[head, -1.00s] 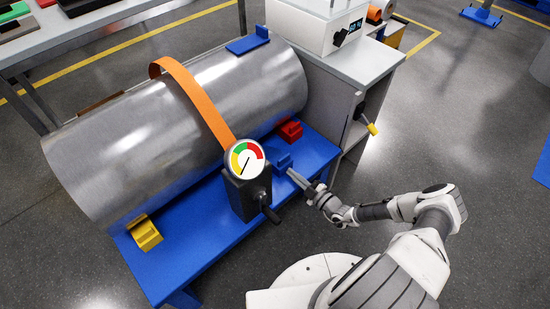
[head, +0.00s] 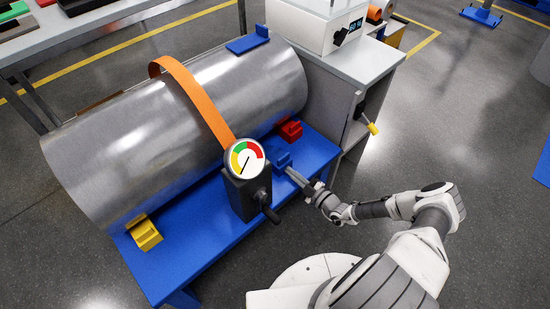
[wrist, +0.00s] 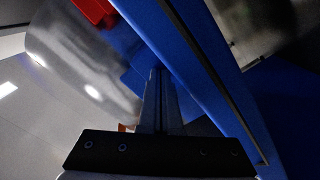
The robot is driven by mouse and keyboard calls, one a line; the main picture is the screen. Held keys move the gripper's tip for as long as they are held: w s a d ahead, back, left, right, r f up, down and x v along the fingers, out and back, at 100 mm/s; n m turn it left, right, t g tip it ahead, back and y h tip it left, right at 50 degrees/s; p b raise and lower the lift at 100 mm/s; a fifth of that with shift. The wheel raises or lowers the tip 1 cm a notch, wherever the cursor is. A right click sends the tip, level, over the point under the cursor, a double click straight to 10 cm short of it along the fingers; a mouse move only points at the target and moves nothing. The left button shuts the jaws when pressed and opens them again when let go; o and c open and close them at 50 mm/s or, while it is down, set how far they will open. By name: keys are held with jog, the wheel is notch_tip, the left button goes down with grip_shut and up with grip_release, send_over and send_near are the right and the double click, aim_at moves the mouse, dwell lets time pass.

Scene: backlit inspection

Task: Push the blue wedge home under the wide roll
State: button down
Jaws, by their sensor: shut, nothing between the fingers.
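The wide roll (head: 170,130) is a large silver cylinder lying on a blue bench, with an orange strap (head: 195,95) over it. The blue wedge (head: 282,159) sits on the bench top in front of the roll, between the red wedge and the gauge. My gripper (head: 290,172) is shut and empty, its fingertips at the near side of the blue wedge; I cannot tell if they touch. In the wrist view the closed fingers (wrist: 158,95) point toward a dim blue shape, with the roll (wrist: 75,70) at the left. The contact between wedge and roll is unclear.
A red wedge (head: 290,130) and a yellow wedge (head: 144,233) sit at the roll's front. A round gauge (head: 244,159) on a dark box with a handle stands left of my gripper. A grey cabinet (head: 345,75) stands behind right. The bench (head: 210,225) is bare at front left.

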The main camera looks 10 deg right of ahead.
jog(key=shift+b+x, duration=0.7)
jog(key=shift+x, duration=1.05)
jog(key=shift+v, duration=2)
jog(key=shift+s, duration=0.1)
jog(key=p+v, duration=0.3)
jog(key=v, duration=1.4)
jog(key=a+r+n+g+h, duration=0.25)
jog(key=r+n+g, duration=1.25)
jog(key=r+n, duration=1.5)
jog(key=s+a+r+n+t+h, duration=0.3)
jog(key=s+r+n, duration=0.3)
jog(key=r+n, duration=0.5)
jog(key=s+a+r+n+t+h, duration=0.3)
jog(key=s+r+n, duration=0.4)
jog(key=r+n, duration=0.4)
jog(key=a+n+h, duration=0.1)
jog(key=n+h, duration=0.1)
jog(key=n, duration=0.1)
jog(key=shift+a+r+n, duration=0.25)
jog(key=shift+n, duration=0.15)
